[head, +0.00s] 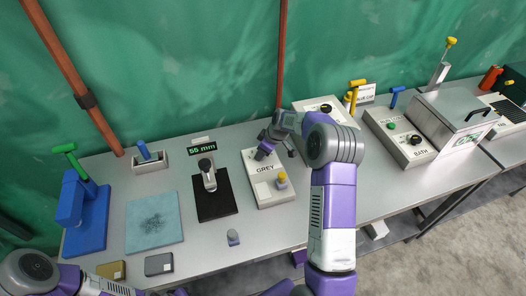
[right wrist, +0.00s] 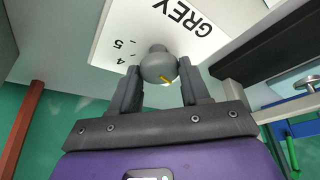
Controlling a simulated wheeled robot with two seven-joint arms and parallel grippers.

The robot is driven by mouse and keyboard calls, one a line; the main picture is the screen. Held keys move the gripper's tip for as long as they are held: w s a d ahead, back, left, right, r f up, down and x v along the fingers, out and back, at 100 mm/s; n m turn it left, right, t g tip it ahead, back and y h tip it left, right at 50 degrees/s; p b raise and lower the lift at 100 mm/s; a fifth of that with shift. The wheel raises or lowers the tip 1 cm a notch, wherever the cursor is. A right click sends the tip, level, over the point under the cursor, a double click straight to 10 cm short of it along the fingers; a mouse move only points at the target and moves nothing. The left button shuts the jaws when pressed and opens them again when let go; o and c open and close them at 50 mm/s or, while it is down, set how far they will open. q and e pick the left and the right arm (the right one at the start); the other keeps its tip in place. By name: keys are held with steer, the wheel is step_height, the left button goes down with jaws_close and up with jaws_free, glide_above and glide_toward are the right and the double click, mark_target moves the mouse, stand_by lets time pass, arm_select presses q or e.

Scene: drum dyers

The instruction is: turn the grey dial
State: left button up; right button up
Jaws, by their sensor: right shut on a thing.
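In the head view the GREY box (head: 274,200) stands on the bench at the middle, and my right gripper hides the dial. My right gripper (right wrist: 161,82) is shut on the dial, one finger on each side of it. It also shows in the head view (head: 262,153), over the back of the box. Part of my left arm shows at the bottom left, but its gripper is not in view.
A black-based device (head: 217,204) with a "55 mm" sign stands left of the box. A blue mat (head: 140,235) and a blue stand (head: 93,225) are farther left. Other control boxes, such as the BATH box (head: 393,130), stand right.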

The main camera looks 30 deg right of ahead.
steer(key=m+h, duration=0.1)
steer(key=m, duration=0.2)
steer(key=shift+a+b, duration=0.15)
steer(key=shift+b, duration=0.2)
steer(key=m+h, duration=0.1)
steer(key=m, duration=0.1)
steer(key=shift+a+m, duration=0.1)
steer(key=shift+m, duration=0.3)
steer(key=m+h+p, duration=0.2)
steer(key=m, duration=0.3)
steer(key=shift+a, duration=0.1)
steer(key=shift+m+g+h+p, duration=0.4)
steer(key=shift+m+h+p, duration=0.5)
steer(key=shift+m, duration=1.5)
steer(key=o, duration=1)
steer(key=shift+o, duration=0.2)
